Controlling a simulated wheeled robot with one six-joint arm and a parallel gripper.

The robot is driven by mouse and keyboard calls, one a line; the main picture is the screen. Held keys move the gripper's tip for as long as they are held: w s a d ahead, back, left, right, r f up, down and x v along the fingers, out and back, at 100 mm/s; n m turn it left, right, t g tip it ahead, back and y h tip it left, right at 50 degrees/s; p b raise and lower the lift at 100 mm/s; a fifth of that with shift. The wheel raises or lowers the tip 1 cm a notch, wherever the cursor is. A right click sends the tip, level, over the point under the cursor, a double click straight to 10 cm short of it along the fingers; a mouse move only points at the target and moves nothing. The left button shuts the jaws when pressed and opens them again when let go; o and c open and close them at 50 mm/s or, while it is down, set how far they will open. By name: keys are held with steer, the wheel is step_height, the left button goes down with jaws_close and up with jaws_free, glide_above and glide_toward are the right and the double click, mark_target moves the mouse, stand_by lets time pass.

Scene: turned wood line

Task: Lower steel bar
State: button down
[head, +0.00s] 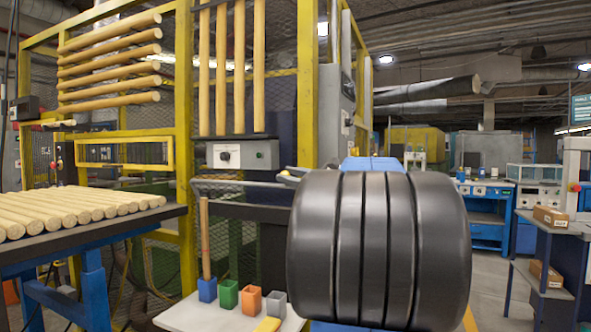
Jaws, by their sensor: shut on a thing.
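My gripper is not visible; a large dark ribbed cylinder of my own arm fills the centre right and hides what is behind it. No upright steel bar can be made out. A thin grey horizontal bar (240,185) runs in front of the yellow frame towards my arm; I cannot tell if it is the steel bar or part of the machine. On a pale table (190,316) stand a blue socket (207,290), a green socket (229,295), an orange socket (251,300) and a grey socket (276,305). A wooden rod (205,238) stands upright in the blue socket. The grey socket shows no bar in it.
A yellow block (267,325) lies at the table's front. A bench (95,232) with several wooden rods stands at left. A yellow mesh cage (184,120) with racked rods rises behind. A shelf unit (560,262) with boxes stands at right.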

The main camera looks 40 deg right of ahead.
steer(key=s+a+f+n+y, duration=0.1)
steer(key=a+f+n, duration=0.3)
steer(key=f, duration=0.5)
steer(key=s+a+f+n+y, duration=0.2)
steer(key=a+f+n, duration=0.2)
steer(key=f+n, duration=0.4)
steer(key=shift+s+a+f+t+y, duration=0.2)
steer(key=shift+s+f+t+y, duration=0.1)
steer(key=shift+f+y, duration=0.1)
steer(key=shift+f, duration=0.1)
steer(key=c, duration=1.7)
jaws_free()
steer(key=shift+w, duration=0.1)
steer(key=shift+d, duration=0.1)
